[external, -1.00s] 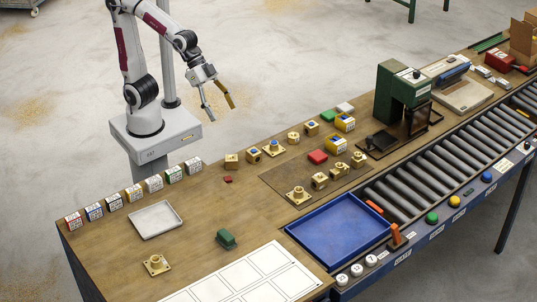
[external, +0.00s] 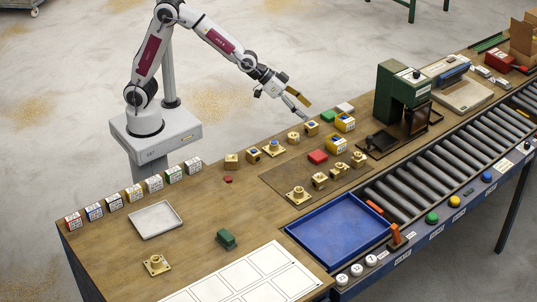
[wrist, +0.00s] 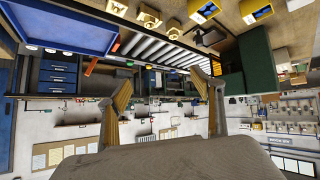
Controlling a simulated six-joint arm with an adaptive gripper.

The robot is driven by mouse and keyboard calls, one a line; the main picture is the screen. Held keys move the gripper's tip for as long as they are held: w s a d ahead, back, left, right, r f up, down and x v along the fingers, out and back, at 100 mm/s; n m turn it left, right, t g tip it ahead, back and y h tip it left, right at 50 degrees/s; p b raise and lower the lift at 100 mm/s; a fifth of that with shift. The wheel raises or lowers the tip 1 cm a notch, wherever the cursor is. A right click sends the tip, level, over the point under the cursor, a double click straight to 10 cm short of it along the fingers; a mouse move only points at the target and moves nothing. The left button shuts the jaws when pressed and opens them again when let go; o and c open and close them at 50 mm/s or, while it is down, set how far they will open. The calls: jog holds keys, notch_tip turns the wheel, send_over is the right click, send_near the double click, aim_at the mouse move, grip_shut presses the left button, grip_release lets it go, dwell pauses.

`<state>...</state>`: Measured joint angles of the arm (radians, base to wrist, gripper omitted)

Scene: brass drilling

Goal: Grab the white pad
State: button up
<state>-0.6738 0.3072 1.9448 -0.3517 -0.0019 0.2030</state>
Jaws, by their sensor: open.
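The white pad (external: 345,107) lies flat near the back edge of the wooden bench, beside a green pad (external: 328,116). My gripper (external: 302,104) is open and empty. It is raised near the back edge, to the left of the white pad and apart from it in the external view. In the wrist view, my gripper (wrist: 162,88) shows its two fingers spread with nothing between them. I cannot pick out the white pad for certain in the wrist view.
Yellow boxes (external: 344,123) and several brass parts (external: 312,128) stand close by, with a red pad (external: 317,157) farther forward. A green drilling machine (external: 403,95) stands to the right. A blue tray (external: 338,232) and roller conveyor (external: 420,185) run along the front.

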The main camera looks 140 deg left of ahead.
jog(key=s+a+f+n+g+y, duration=0.1)
jog(key=a+f, duration=0.2)
jog(key=a, duration=0.3)
jog(key=s+a+f+n+y, duration=0.1)
jog(key=s+a+f, duration=0.1)
jog(key=a, duration=0.4)
jog(key=n+g+y, duration=0.4)
jog(key=g, duration=0.1)
send_near(345, 107)
jog(key=shift+s+a+f, duration=0.4)
jog(key=shift+s+a, duration=0.05)
jog(key=shift+s, duration=0.05)
jog(key=shift+x, duration=1.25)
jog(key=shift+w+a, duration=0.15)
jog(key=shift+w, duration=0.05)
jog(key=shift+x, duration=1.25)
jog(key=shift+w+x, duration=0.25)
jog(key=shift+x, duration=0.95)
